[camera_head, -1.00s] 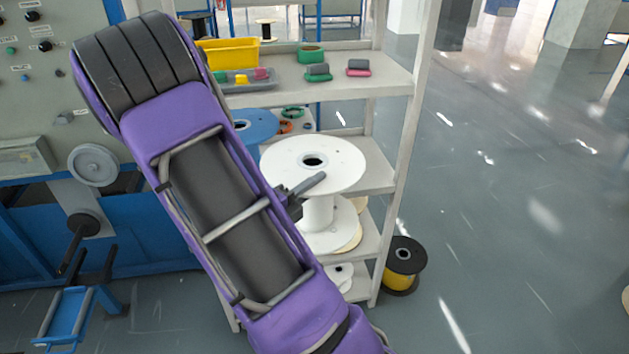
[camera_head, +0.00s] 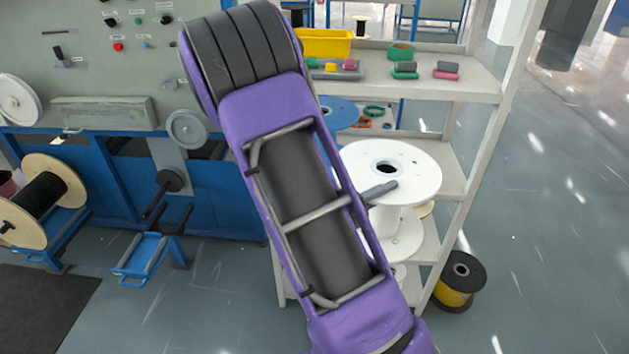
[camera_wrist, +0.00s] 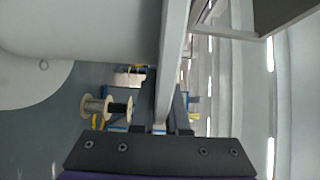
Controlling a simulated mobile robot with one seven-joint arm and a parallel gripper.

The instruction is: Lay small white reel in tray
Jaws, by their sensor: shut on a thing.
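A white reel (camera_head: 425,165) with broad round flanges and a dark centre hole is upright in front of the shelf in the head view. My gripper (camera_head: 380,191) is shut on the reel's upper flange at its near edge. The wrist view shows the gripper (camera_wrist: 165,128) with the pale flange edge (camera_wrist: 174,60) between its fingers and the other flange (camera_wrist: 25,95) at the left. My purple arm hides part of the reel. A shallow grey tray (camera_head: 350,75) with small coloured pieces stands on the top shelf. I cannot tell whether this is the named tray.
A yellow bin (camera_head: 325,43) stands on the shelf rack (camera_head: 460,85). A black and yellow reel (camera_head: 460,280) stands on the floor beside it. A blue machine (camera_head: 215,205) with a low blue cradle (camera_head: 145,258) is at left. Open floor (camera_head: 560,240) lies at right.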

